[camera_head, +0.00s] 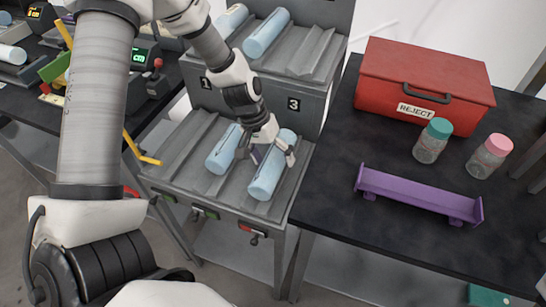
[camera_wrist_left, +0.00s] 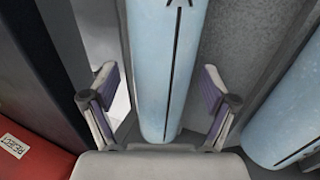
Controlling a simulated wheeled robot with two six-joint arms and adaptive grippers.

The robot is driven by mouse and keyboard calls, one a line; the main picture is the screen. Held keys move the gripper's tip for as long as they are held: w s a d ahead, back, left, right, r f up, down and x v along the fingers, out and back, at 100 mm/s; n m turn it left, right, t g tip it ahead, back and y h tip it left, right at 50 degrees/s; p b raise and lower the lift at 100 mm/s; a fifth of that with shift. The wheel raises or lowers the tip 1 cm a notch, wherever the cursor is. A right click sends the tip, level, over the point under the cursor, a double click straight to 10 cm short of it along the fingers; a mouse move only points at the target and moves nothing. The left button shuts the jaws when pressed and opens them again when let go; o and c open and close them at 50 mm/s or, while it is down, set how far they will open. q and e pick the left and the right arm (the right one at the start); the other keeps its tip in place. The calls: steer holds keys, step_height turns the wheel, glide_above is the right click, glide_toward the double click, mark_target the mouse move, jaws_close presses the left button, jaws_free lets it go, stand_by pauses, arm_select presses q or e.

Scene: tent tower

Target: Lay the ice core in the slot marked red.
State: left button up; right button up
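A pale blue ice core (camera_head: 266,182) lies in the rightmost slot of the lower grey rack (camera_head: 190,140), in line with a red front tag (camera_head: 249,228). My left gripper (camera_head: 273,156) is over this core with its fingers apart, one on each side. In the left wrist view the core (camera_wrist_left: 165,70) runs between the open fingers (camera_wrist_left: 160,100), with a gap on both sides. A second core (camera_head: 223,149) lies in the slot to the left; it also shows in the left wrist view (camera_wrist_left: 285,120). My right gripper is out of view.
An upper shelf (camera_head: 310,55), numbered 1 and 3, holds two more cores. On the dark table at right are the red reject box (camera_head: 425,80), two jars (camera_head: 432,142) and a purple stand (camera_head: 418,193).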

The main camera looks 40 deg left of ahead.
arm_select(q)
steer(key=v, duration=1.2)
steer(key=shift+s+d, duration=0.1)
stand_by(0.4)
